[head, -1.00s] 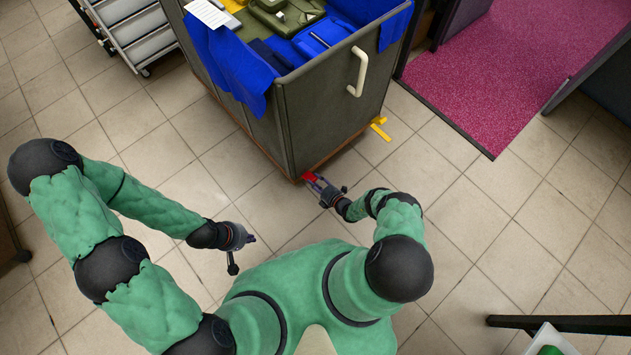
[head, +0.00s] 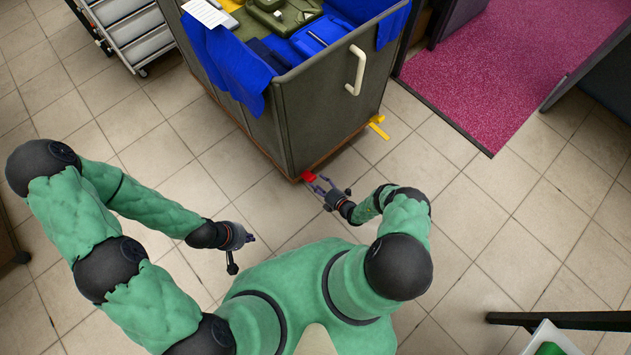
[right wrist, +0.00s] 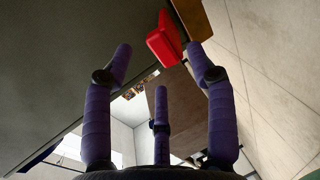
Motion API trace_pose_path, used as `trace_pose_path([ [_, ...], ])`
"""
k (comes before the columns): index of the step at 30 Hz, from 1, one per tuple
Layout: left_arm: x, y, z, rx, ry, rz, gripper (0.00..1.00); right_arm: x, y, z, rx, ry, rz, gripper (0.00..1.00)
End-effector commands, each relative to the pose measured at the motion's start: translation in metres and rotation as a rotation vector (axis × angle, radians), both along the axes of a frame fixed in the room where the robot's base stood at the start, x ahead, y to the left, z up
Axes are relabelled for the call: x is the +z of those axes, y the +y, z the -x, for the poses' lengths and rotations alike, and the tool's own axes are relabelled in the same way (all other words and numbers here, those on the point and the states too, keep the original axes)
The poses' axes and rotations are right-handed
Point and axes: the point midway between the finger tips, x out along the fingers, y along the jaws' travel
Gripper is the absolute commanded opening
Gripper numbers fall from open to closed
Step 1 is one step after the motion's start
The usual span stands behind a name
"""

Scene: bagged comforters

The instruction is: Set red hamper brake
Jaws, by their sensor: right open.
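The grey hamper (head: 330,110) stands at the top centre of the head view, with a white handle (head: 357,70) on its near right side. The red brake pedal (head: 309,177) sticks out low at its near corner. The red pedal also shows in the right wrist view (right wrist: 165,42), beyond and between the fingertips. My right gripper (head: 319,185) is open, just short of the red pedal, with nothing between its fingers. In the right wrist view its purple fingers (right wrist: 160,75) are spread. My left gripper (head: 250,238) hangs empty over the floor at left; its jaw gap is unclear.
A yellow pedal (head: 378,126) sticks out at the hamper's right corner. Blue and green bags (head: 285,18) fill the hamper. A white drawer rack (head: 135,32) stands at upper left. A magenta carpet (head: 500,65) lies at upper right. Tiled floor around the grippers is clear.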

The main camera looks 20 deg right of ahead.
Motion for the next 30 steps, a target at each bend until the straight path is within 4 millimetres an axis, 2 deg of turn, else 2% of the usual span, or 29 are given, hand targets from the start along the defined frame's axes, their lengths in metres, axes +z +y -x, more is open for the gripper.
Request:
trace_pose_path([
  [6, 0.000, 0.000, 0.000, 0.000, 0.000, 0.000, 0.00, 0.011, -0.017, 0.040, -0.005, 0.003, -0.001, 0.57],
  [12, 0.000, 0.000, 0.000, 0.000, 0.000, 0.000, 0.00, 0.019, -0.026, 0.067, -0.002, 0.000, 0.000, 0.57],
  [18, 0.000, 0.000, 0.000, 0.000, 0.000, 0.000, 0.00, 0.023, -0.029, 0.079, 0.001, -0.001, -0.001, 0.57],
  [26, 0.000, 0.000, 0.000, 0.000, 0.000, 0.000, 0.00, 0.023, -0.029, 0.080, 0.001, -0.001, 0.000, 0.57],
  [28, 0.000, 0.000, 0.000, 0.000, 0.000, 0.000, 0.00, 0.023, -0.029, 0.080, 0.003, -0.001, 0.001, 0.43],
  [30, 0.001, 0.000, 0.000, 0.000, 0.000, 0.000, 0.00, 0.023, -0.024, 0.080, 0.028, 0.002, 0.012, 0.23],
])
